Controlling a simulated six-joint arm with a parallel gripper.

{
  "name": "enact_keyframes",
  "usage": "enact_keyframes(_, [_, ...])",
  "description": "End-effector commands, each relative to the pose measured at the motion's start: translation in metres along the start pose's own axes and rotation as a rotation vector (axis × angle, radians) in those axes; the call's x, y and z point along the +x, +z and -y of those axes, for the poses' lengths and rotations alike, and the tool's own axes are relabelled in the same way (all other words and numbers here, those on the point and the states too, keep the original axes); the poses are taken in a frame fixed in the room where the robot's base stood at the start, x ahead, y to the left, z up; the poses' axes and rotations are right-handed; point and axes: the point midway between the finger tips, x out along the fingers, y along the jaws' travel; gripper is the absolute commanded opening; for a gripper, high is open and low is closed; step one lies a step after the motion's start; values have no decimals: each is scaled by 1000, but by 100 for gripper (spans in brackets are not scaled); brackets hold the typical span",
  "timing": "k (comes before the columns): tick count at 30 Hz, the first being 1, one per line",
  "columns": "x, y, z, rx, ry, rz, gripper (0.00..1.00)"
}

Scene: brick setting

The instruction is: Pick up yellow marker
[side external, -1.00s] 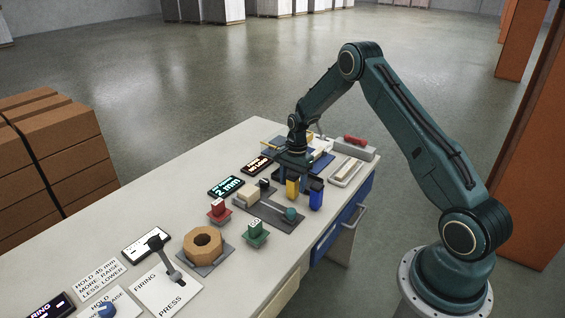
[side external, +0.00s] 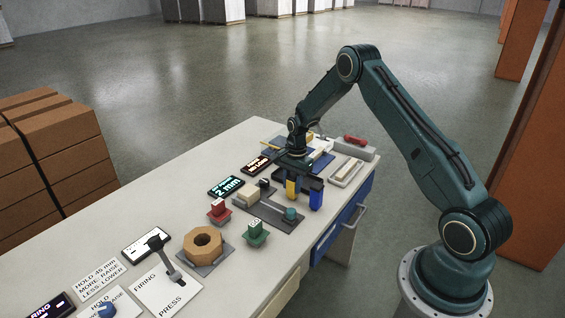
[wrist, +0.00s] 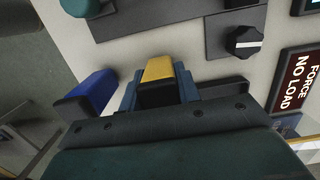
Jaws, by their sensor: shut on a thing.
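The yellow marker (side external: 291,187) is a short, thick block upright at my gripper, near the right edge of the table. In the wrist view its yellow end (wrist: 158,69) shows between the two fingers. My gripper (side external: 298,178) is shut on the yellow marker. A blue marker (side external: 316,200) stands just to the right of it, close to the gripper body; it also shows in the wrist view (wrist: 95,90). I cannot tell from these views whether the yellow marker's lower end touches the table.
A black dial (wrist: 244,41) and a "FORCE NO LOAD" display (wrist: 299,77) are close by. Blue drawers (side external: 330,235) sit below the table edge.

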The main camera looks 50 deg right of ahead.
Motion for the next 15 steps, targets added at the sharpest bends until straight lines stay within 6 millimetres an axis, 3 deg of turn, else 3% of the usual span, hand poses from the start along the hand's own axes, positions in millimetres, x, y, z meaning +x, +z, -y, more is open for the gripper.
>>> enact_keyframes(8, [-3, 0, 0, 0, -1, 0, 10])
enact_keyframes(15, [-20, 2, 1, -1, -3, -1, 10])
